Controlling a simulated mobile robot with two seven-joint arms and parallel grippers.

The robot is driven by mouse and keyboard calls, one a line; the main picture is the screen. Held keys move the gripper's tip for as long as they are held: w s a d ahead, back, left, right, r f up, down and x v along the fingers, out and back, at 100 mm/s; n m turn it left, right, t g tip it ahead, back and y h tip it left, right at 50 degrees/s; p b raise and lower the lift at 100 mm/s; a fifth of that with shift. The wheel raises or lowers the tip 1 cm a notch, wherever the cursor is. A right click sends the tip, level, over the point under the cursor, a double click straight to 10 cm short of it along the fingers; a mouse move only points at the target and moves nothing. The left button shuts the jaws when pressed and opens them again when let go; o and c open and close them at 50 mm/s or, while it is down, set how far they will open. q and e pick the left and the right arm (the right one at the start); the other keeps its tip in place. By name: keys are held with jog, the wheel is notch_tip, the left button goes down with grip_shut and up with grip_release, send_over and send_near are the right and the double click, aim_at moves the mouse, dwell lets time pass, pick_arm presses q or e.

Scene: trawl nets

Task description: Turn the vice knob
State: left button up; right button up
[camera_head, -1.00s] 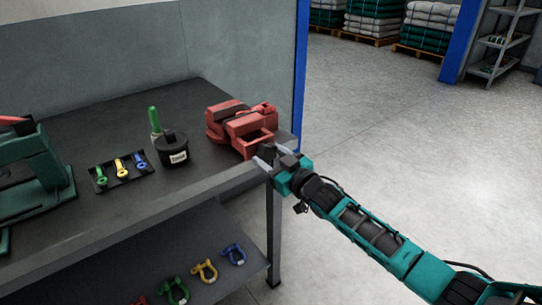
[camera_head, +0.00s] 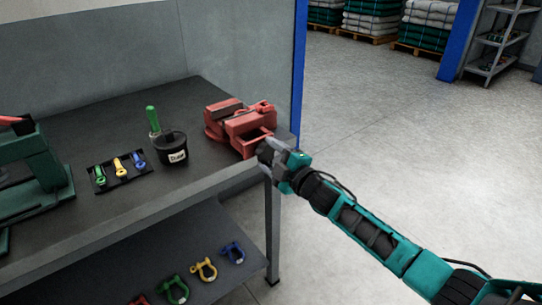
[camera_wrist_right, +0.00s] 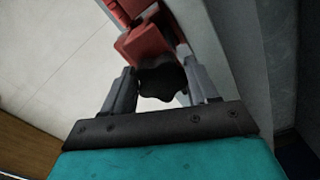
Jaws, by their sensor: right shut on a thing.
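The red vice (camera_head: 236,122) stands at the right end of the dark workbench, near its front corner. Its dark lobed knob (camera_wrist_right: 162,80) sits between the two fingers of my right gripper (camera_wrist_right: 163,88) in the right wrist view. The fingers are shut on the knob, one on each side. In the head view my right gripper (camera_head: 269,151) is at the front of the vice and mostly hides the knob. The red vice body (camera_wrist_right: 145,42) also shows beyond the knob in the right wrist view. My left gripper is not in view.
More shackles (camera_head: 204,269) lie on the lower shelf. Open floor (camera_head: 400,130) lies to the right.

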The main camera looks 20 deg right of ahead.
jog(key=n, duration=0.3)
jog(key=r+n, duration=0.1)
jog(key=n, duration=0.1)
jog(key=shift+w+n+b, duration=0.1)
jog(key=shift+n+b, duration=0.25)
jog(key=shift+n, duration=0.05)
jog(key=shift+d, duration=0.1)
dwell(0.3)
jog(key=o, duration=0.8)
jog(key=shift+o, duration=1.2)
jog(key=shift+w+f, duration=0.2)
jog(key=shift+f, duration=0.05)
jog(key=shift+s+f, duration=0.1)
jog(key=shift+s, duration=0.45)
jog(key=v, duration=1.2)
